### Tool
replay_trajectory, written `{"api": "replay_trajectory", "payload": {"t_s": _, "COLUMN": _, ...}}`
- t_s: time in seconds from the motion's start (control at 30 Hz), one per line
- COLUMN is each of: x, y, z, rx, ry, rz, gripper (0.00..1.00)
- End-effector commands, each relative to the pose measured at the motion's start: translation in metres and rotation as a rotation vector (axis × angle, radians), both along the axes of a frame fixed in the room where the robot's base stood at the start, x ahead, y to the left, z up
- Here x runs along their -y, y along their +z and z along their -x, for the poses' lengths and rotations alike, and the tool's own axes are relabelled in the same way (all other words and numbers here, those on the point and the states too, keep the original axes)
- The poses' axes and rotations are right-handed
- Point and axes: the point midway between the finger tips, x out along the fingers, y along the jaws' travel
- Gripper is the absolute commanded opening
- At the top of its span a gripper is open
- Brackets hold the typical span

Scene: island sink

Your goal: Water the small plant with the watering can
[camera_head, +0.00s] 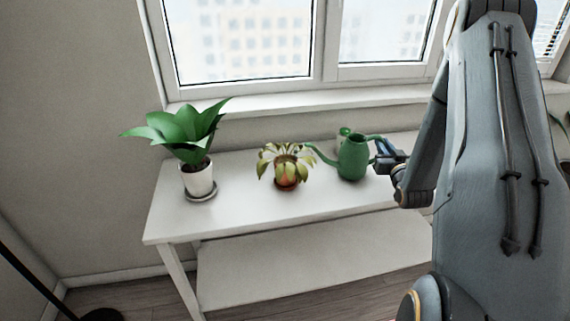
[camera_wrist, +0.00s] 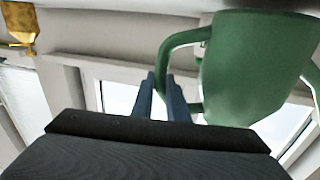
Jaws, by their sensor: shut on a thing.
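The green watering can (camera_head: 352,158) is at the middle right of the white table in the head view, its spout pointing left toward the small plant. My gripper (camera_head: 384,157) is at the can's right side, shut on its handle. In the wrist view, the can (camera_wrist: 255,68) fills the upper right, and the gripper fingers (camera_wrist: 168,98) are at its handle. The can looks roughly upright; I cannot tell whether it touches the table. The small plant (camera_head: 286,170) has drooping yellow-green leaves and a brown pot, and stands just left of the spout.
A larger plant with broad green leaves (camera_head: 185,133) in a white pot (camera_head: 198,180) stands at the table's left. A small green object (camera_head: 344,133) is partly hidden behind the can. The window (camera_head: 245,40) is behind the table (camera_head: 240,214). The table's front strip is clear.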

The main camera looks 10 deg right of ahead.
Motion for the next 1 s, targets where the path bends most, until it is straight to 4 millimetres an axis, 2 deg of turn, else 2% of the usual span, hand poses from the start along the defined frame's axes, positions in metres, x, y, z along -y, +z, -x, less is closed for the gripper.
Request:
{"api": "replay_trajectory", "payload": {"t_s": 0.37, "x": -0.002, "y": 0.003, "z": 0.000, "rx": 0.001, "ry": 0.002, "rz": 0.012, "gripper": 0.00}}
{"api": "replay_trajectory", "payload": {"t_s": 0.67, "x": -0.012, "y": 0.018, "z": 0.000, "rx": -0.001, "ry": 0.003, "rz": 0.116, "gripper": 0.00}}
{"api": "replay_trajectory", "payload": {"t_s": 0.77, "x": -0.018, "y": 0.027, "z": 0.001, "rx": 0.001, "ry": 0.003, "rz": 0.176, "gripper": 0.00}}
{"api": "replay_trajectory", "payload": {"t_s": 0.9, "x": -0.029, "y": 0.056, "z": 0.001, "rx": 0.002, "ry": 0.002, "rz": 0.254, "gripper": 0.00}}
{"api": "replay_trajectory", "payload": {"t_s": 1.0, "x": -0.035, "y": 0.066, "z": 0.001, "rx": 0.000, "ry": 0.003, "rz": 0.295, "gripper": 0.00}}
